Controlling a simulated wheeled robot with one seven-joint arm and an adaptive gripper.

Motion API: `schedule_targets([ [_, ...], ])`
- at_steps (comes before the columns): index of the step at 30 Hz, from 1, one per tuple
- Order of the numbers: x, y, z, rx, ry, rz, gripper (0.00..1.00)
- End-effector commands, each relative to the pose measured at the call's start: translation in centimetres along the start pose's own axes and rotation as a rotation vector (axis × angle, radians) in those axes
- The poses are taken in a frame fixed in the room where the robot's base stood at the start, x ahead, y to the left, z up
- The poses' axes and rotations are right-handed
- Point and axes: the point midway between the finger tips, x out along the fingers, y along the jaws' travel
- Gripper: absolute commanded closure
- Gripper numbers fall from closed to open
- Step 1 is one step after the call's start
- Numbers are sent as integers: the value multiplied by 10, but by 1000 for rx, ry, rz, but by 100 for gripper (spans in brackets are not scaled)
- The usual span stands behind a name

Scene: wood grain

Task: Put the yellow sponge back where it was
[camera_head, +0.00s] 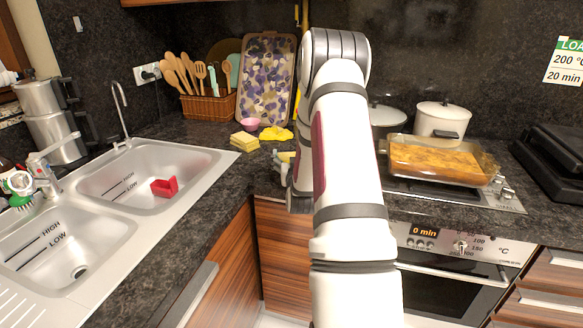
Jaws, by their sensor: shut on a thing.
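My gripper (281,158) is over the corner of the counter, mostly hidden behind my arm. It is shut on a small yellow thing (288,156), probably a yellow sponge; only an edge of it shows. A pale yellow sponge, or a stack of them (244,142), lies on the counter just right of the sink, left of my gripper. A crumpled bright yellow cloth (276,133) lies behind my gripper.
A double sink (150,158) at left holds a red piece (164,187). At right, a glass baking dish (440,163) and a white pot (441,119) are on the stove.

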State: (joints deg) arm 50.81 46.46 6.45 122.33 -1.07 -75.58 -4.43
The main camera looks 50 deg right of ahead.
Motion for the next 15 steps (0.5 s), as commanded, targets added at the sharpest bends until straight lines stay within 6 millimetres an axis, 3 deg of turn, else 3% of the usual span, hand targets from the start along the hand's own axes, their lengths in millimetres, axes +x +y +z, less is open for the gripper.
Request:
schedule_targets([
  [10,3,-1,33,0,-3,-1,45],
  [15,3,-1,35,0,0,-1,45],
])
